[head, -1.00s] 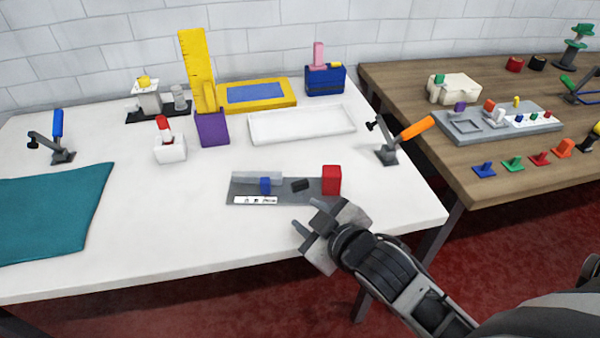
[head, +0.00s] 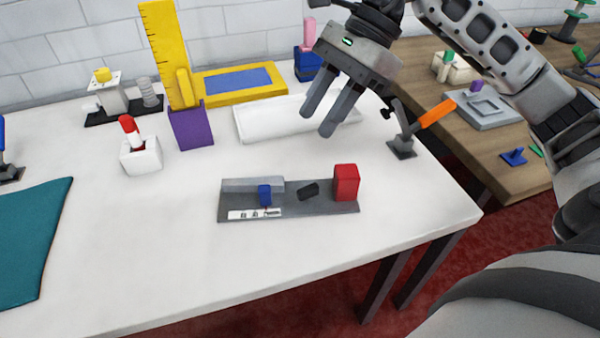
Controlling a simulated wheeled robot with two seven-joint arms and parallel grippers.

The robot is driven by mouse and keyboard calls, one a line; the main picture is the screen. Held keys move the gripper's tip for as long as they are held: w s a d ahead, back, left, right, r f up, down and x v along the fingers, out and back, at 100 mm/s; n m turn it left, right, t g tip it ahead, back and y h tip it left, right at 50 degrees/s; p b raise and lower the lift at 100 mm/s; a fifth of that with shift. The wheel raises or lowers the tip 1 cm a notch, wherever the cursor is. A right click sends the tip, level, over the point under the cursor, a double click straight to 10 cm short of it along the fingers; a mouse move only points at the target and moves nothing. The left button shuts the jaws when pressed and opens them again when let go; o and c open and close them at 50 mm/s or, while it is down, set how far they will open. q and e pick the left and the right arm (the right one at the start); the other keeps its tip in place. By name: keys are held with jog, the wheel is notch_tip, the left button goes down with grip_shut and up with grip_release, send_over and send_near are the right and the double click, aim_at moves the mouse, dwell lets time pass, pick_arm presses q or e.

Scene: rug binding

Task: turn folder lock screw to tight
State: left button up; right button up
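The folder is a grey plate (head: 290,212) lying near the front of the white table. It carries a grey raised strip at its back left, a small blue block (head: 264,195), a small black tilted piece (head: 308,191) and a red block (head: 346,182) at its right end. A white label strip with small marks lies along its front left. I cannot tell for sure which small part is the lock screw. My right gripper (head: 320,124) hangs above the table behind the folder, fingers pointing down, parted and empty. My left gripper is out of view.
A white tray (head: 255,125) lies behind, partly hidden by my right gripper. An orange-handled clamp (head: 402,147) stands right of the folder. A purple holder with a yellow ruler (head: 190,128) and a white block (head: 141,156) stand left. Teal cloth (head: 35,235) lies left. The table front is clear.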

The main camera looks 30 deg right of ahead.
jog(key=d+h, duration=0.2)
jog(key=d, duration=0.3)
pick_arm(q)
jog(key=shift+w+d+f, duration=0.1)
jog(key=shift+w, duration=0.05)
pick_arm(e)
send_near(308, 187)
jog(key=x, duration=0.8)
jog(key=shift+a+f, duration=0.15)
jog(key=shift+f, duration=0.05)
